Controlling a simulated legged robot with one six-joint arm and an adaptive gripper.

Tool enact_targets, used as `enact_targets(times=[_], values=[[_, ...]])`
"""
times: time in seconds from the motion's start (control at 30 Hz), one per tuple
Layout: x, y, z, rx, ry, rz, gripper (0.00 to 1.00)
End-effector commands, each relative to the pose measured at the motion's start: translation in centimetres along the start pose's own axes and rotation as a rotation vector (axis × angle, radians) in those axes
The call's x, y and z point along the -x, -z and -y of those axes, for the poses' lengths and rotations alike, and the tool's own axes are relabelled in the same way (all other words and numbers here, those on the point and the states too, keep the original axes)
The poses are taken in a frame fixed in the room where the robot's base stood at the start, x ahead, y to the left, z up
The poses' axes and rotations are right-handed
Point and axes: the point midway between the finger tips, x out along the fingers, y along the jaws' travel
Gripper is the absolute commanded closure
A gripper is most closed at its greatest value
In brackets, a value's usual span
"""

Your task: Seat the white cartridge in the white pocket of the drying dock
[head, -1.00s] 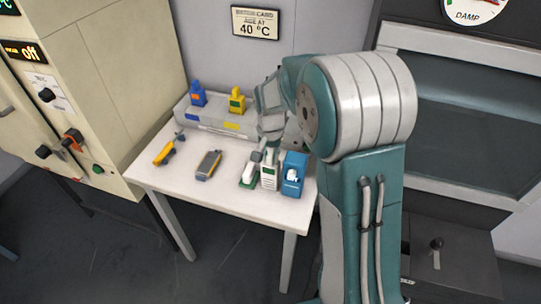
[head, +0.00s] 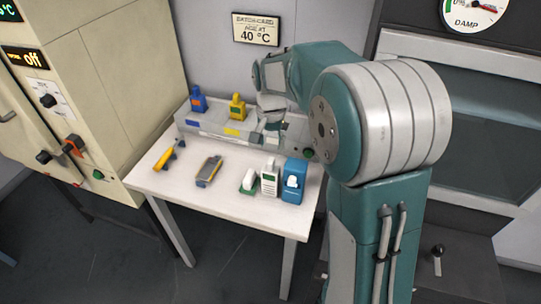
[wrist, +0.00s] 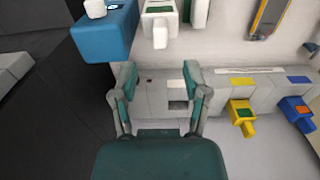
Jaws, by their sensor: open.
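The white cartridge (head: 269,178) stands upright on the table in front of the dock, with a green patch on its face. It also shows at the top of the wrist view (wrist: 158,27). The drying dock (head: 212,123) is a long grey block at the back of the table, holding a blue cartridge (head: 197,100) and a yellow cartridge (head: 237,107). In the wrist view the white pocket (wrist: 178,104) looks like a pale opening with a dark edge, with no cartridge visible in it. My gripper (wrist: 160,72) is open and empty above that part of the dock.
A blue holder (head: 294,182) with a white piece stands right of the white cartridge. A green-and-white item (head: 248,182) lies to its left. A yellow-grey handheld device (head: 209,170) and a yellow-handled tool (head: 163,157) lie farther left. The table's front left is clear.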

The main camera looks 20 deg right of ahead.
Motion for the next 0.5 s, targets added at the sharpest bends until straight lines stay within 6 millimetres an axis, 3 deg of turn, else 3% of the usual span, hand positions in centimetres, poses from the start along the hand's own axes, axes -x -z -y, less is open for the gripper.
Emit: enact_targets(times=[0.13, 0.37, 0.5], values=[[2.7, 0.1, 0.0, 0.0, 0.001, -0.002, 0.4], [4.4, -0.2, -0.1, 0.005, 0.003, -0.004, 0.4], [6.0, -1.7, -1.0, 0.043, 0.021, -0.034, 0.4]])
